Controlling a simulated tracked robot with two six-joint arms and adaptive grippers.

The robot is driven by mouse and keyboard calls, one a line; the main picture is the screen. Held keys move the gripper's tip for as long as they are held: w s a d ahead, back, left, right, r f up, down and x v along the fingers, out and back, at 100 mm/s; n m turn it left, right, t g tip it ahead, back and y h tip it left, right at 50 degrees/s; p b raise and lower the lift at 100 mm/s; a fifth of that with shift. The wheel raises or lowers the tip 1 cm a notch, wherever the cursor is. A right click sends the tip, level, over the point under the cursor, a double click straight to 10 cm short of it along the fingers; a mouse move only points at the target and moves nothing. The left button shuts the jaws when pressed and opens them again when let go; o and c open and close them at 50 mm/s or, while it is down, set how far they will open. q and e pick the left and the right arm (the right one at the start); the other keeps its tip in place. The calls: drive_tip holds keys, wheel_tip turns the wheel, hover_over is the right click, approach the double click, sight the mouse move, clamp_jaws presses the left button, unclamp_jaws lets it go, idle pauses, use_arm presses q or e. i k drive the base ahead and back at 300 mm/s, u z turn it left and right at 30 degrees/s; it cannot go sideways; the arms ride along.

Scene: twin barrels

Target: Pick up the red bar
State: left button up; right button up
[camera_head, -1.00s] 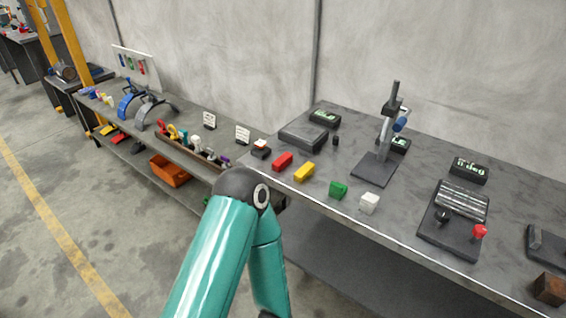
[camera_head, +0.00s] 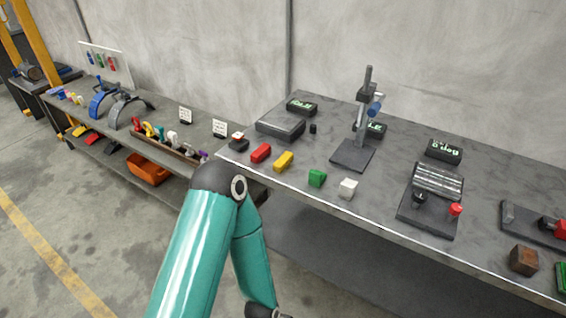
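The red bar (camera_head: 261,153) lies on the grey workbench (camera_head: 300,193), close to its front left corner. A yellow bar (camera_head: 283,161) lies just to its right. A teal arm of mine reaches up from the bottom of the view, and its dark elbow joint stands in front of the bench's left end, below the red bar. The forearm bends back down, and its end runs out at the bottom edge. Neither gripper's fingers can be seen.
A green block (camera_head: 317,178) and a white block (camera_head: 348,188) sit right of the bars. A stand with a post (camera_head: 352,154) rises behind them. A lever device (camera_head: 430,206) and a brown block (camera_head: 524,260) are farther right. A lower bench (camera_head: 160,120) with tools stands left.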

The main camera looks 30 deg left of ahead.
sight(260, 153)
drive_tip(key=k, duration=1)
drive_tip(key=z, duration=1)
drive_tip(key=i, duration=0.1)
drive_tip(key=u, duration=2.85)
drive_tip(key=i, duration=2.65)
drive_tip(key=z, duration=1)
